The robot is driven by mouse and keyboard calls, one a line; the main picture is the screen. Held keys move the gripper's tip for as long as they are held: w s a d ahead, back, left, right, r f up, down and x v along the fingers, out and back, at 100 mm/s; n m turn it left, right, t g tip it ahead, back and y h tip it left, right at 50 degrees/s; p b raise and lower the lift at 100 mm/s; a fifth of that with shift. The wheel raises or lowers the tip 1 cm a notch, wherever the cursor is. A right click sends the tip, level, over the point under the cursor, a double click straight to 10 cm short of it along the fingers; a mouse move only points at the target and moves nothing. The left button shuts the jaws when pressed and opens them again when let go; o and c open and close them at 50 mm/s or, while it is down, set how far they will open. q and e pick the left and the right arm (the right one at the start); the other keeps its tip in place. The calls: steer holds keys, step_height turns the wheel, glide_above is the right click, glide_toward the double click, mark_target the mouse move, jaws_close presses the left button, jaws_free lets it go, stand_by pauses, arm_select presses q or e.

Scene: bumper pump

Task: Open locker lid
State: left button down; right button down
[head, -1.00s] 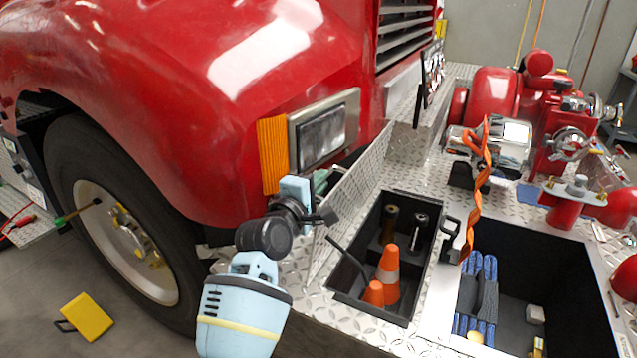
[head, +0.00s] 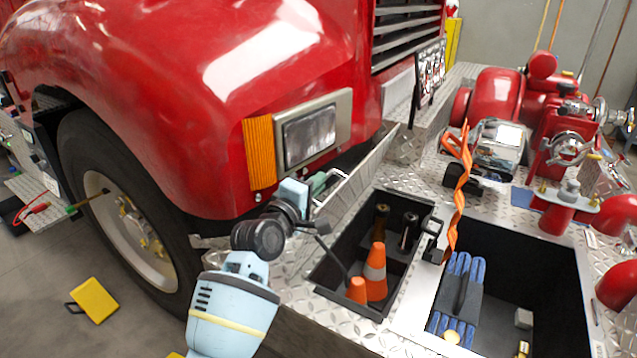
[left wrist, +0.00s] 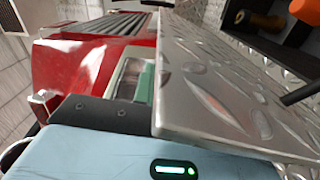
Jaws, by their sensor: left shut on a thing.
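The locker lid (head: 350,195) is a diamond-plate panel. It stands raised along the truck side of the left locker (head: 338,258), whose inside is exposed. My left gripper (head: 317,190) is at the lid's upper edge on the truck side, shut on the lid; the exact finger contact is partly hidden. In the left wrist view, the lid (left wrist: 235,90) stretches away from the pale blue gripper body, with a green finger part beside it. My right gripper is not in view.
The locker holds orange cones (head: 375,272) and dark cylinders. The right open bin (head: 540,270) holds blue rolled items, with an orange strap (head: 460,190) hanging at its edge. The red truck's headlight (head: 308,135) is close behind my gripper. A yellow object (head: 95,300) lies on the floor.

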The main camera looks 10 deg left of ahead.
mark_target(317, 203)
arm_select(q)
steer(key=d, duration=0.1)
steer(key=s+d+m+p, duration=0.1)
steer(key=shift+d+r, duration=0.2)
steer(key=shift+d, duration=0.2)
steer(key=shift+s+d+f, duration=0.1)
steer(key=shift+d, duration=0.05)
steer(key=shift+a+f, duration=0.2)
steer(key=c, duration=1.5)
jaws_free()
steer(key=shift+d, duration=0.1)
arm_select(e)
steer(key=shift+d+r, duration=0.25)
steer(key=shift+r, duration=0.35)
arm_select(q)
steer(key=shift+f, duration=0.1)
steer(key=shift+s+a, duration=0.25)
steer(key=shift+s, duration=0.2)
steer(key=shift+p+v, duration=0.3)
steer(key=shift+v, duration=3.1)
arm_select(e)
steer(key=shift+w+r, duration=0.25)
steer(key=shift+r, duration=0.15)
